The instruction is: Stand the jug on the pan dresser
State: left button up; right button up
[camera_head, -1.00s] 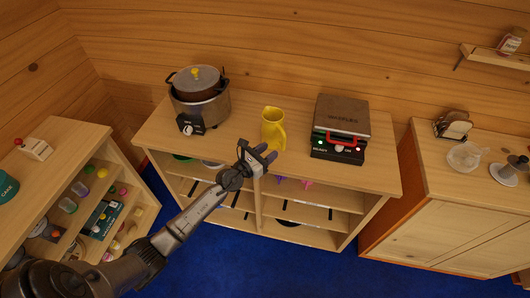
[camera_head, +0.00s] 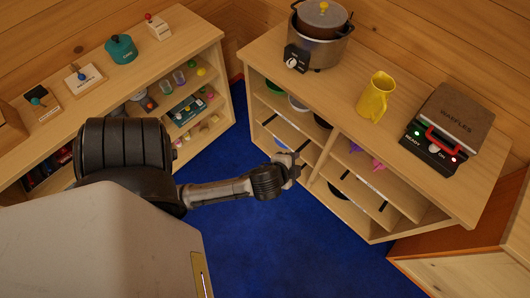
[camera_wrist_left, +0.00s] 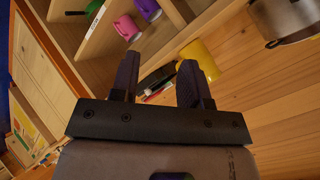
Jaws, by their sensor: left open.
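The yellow jug (camera_head: 376,97) stands upright on the wooden dresser top (camera_head: 330,98), between the cooker and the waffle maker. My left gripper (camera_head: 296,160) is open and empty by that dresser's front edge, left of and nearer than the jug, clear of it. In the left wrist view the open fingers (camera_wrist_left: 162,76) have nothing between them. The jug (camera_wrist_left: 203,58) shows beyond the right-hand finger, which partly covers it. My right gripper is in no view. I cannot tell from a label which dresser is the pan dresser.
A cooker with a lidded pot (camera_head: 318,38) stands left of the jug, and a black waffle maker (camera_head: 449,128) right of it. Another shelf unit on the left carries a teal canister (camera_head: 121,49) and small switch boxes. Blue floor (camera_head: 260,225) lies between the units.

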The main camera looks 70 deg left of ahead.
pick_arm(q)
jog(key=s+d+f+n+g+h, duration=0.1)
jog(key=s+d+n+g+h, duration=0.2)
jog(key=s+d, duration=0.6)
jog(key=s+g+h, duration=0.2)
jog(key=s, duration=0.1)
jog(key=shift+d+h, duration=0.3)
jog(key=shift+h, duration=0.1)
jog(key=shift+f, duration=0.1)
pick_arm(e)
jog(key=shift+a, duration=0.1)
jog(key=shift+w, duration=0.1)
pick_arm(q)
jog(key=shift+s+a, duration=0.15)
jog(key=shift+a, duration=0.05)
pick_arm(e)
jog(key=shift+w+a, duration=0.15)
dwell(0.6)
